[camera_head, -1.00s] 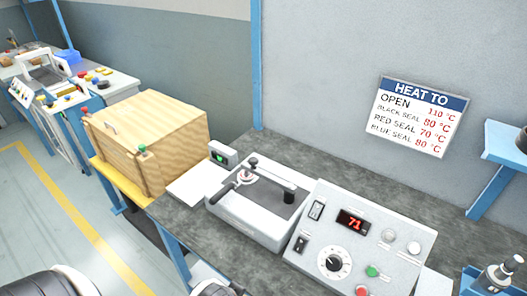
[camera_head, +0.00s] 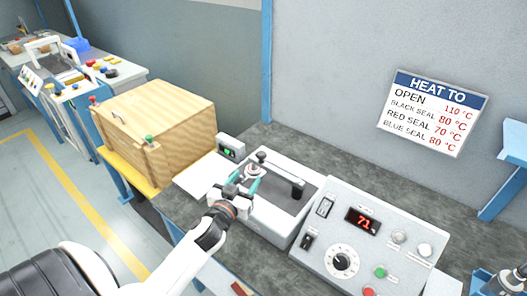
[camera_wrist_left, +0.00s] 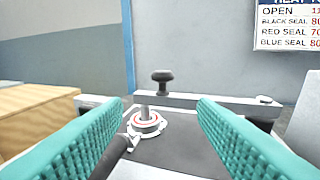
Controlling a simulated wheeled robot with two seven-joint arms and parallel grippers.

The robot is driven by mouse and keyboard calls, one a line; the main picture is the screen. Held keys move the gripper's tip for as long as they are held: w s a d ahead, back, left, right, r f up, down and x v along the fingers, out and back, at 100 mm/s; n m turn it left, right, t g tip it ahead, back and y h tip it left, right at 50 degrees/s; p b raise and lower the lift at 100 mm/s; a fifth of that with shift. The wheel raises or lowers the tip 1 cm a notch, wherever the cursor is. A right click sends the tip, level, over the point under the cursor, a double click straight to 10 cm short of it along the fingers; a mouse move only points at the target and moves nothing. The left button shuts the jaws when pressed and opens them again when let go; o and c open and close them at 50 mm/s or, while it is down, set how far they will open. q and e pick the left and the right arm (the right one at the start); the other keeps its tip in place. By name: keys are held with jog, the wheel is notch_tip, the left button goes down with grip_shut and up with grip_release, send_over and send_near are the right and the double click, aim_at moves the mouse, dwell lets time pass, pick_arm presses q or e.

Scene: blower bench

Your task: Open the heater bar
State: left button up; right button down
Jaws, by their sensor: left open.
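The heater bar (camera_head: 281,171) lies flat across the far side of the white sealer's dark top, with a black knob (camera_head: 262,157) standing at its left end. In the left wrist view the knob (camera_wrist_left: 162,77) is upright, straight ahead and beyond the fingertips. A post with a red-and-white ring (camera_wrist_left: 148,124) stands in front of it. My left gripper (camera_head: 250,182) is over the sealer's left part, on the near side of the knob. Its teal fingers are open and empty, with a gap around the knob in the picture.
A control box (camera_head: 362,236) with a red 71 display stands right of the sealer. A wooden box (camera_head: 160,130) and a small meter (camera_head: 230,147) stand to the left. The wall sign (camera_head: 433,112) reads OPEN 110 °C.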

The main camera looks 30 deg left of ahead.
aim_at(264, 151)
pick_arm(q)
jog(key=shift+w+a+r+t+h, duration=0.15)
jog(key=shift+w+r+t+h, duration=0.15)
jog(key=shift+w+r+t, duration=0.2)
jog(key=shift+w+r, duration=0.1)
jog(key=shift+w, duration=0.3)
jog(key=w, duration=0.3)
jog(key=w+a+p, duration=0.1)
jog(key=w, duration=0.7)
jog(key=shift+a, duration=0.3)
grip_shut()
